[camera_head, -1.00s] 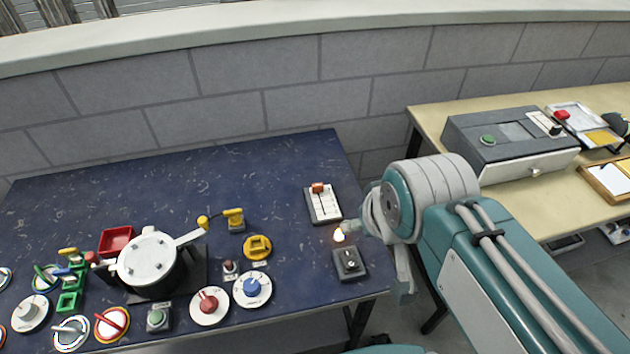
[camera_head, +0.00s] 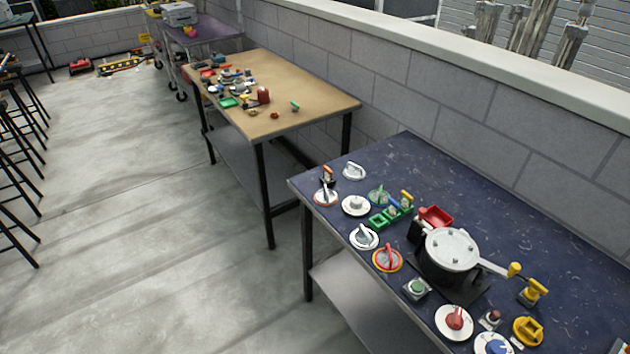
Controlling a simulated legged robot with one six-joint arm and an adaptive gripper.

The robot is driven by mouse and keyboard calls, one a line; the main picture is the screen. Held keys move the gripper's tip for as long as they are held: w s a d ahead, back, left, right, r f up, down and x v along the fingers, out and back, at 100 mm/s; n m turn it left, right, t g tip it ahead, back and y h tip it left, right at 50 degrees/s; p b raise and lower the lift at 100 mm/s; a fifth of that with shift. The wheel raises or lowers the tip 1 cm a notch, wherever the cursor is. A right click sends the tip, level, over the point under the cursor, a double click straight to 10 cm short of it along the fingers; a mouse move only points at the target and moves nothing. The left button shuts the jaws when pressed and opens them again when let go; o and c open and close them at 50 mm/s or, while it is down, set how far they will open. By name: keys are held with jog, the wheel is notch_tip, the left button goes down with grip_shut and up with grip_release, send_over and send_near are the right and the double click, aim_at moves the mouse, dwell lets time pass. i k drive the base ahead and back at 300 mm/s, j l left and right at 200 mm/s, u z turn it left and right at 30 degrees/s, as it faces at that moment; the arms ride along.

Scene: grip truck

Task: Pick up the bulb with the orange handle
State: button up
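I cannot make out the bulb with the orange handle for certain. A small dark object with an orange upright part (camera_head: 327,176) stands at the left corner of the blue-topped table (camera_head: 400,160), behind a white disc with an orange rim (camera_head: 326,197). More small coloured items lie on the tan table (camera_head: 310,92) farther off, too small to tell apart. My gripper and arm are out of view.
The blue table holds a white-lidded pot (camera_head: 452,248), a red bin (camera_head: 436,216), green holders (camera_head: 391,215) and several round dials. Open concrete floor (camera_head: 150,240) lies left of the tables. Black stools (camera_head: 15,180) stand at the far left. A block wall runs behind.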

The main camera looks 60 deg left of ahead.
aim_at(328, 172)
jog(key=k+u, duration=0.1)
jog(key=u, duration=1.9)
